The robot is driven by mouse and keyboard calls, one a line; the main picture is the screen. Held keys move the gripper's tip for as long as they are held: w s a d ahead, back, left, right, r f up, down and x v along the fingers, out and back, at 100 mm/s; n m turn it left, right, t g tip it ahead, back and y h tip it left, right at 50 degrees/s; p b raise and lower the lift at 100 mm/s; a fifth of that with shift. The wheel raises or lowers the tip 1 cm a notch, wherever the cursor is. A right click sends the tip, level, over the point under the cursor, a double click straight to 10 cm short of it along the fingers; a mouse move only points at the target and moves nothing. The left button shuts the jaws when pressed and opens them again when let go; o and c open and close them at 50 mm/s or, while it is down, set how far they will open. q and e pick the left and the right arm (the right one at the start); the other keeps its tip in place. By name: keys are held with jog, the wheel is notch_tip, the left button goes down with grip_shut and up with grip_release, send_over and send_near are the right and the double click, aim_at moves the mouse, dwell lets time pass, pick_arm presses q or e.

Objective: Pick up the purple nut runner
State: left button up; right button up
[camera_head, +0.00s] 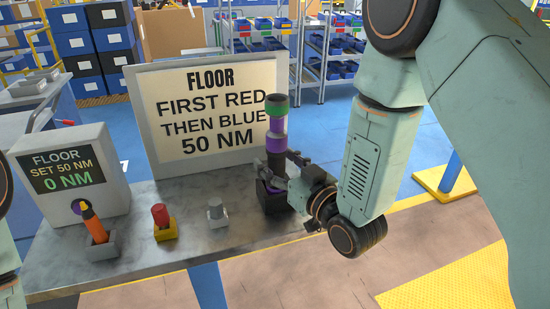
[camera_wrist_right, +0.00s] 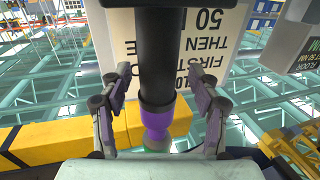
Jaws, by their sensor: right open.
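The purple nut runner (camera_head: 276,126) stands upright in a black holder (camera_head: 274,200) near the right end of the bench. It has a dark shaft, purple bands and a green top. My right gripper (camera_head: 279,165) is at its lower half, with its fingers open. In the right wrist view, the nut runner's dark shaft and purple band (camera_wrist_right: 172,122) lie between the two spread fingers (camera_wrist_right: 158,78), with gaps on both sides. My left gripper is out of view; only bits of my left arm show at the left edge.
An orange tool (camera_head: 92,222) in a grey holder, a red-topped part (camera_head: 161,217) and a grey part (camera_head: 216,212) stand on the bench (camera_head: 190,193). A torque display (camera_head: 70,175) and a sign board (camera_head: 205,110) stand behind them. A yellow post base (camera_head: 445,184) is at right.

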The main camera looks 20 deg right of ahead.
jog(key=shift+w+a+r, duration=0.15)
jog(key=shift+w, duration=0.1)
jog(key=shift+w+d, duration=0.1)
jog(key=shift+d, duration=0.15)
jog(key=shift+w+f, duration=0.25)
jog(key=shift+w, duration=0.05)
jog(key=shift+c, duration=1.3)
jog(key=shift+s+a, duration=0.1)
jog(key=shift+a, duration=0.1)
jog(key=c, duration=0.3)
jog(key=shift+s+r, duration=0.2)
jog(key=c, duration=0.3)
jog(key=shift+w+d+f, duration=0.1)
jog(key=shift+w+d, duration=0.05)
jog(key=shift+d, duration=0.05)
jog(key=c, duration=0.4)
jog(key=shift+a, duration=0.1)
grip_shut()
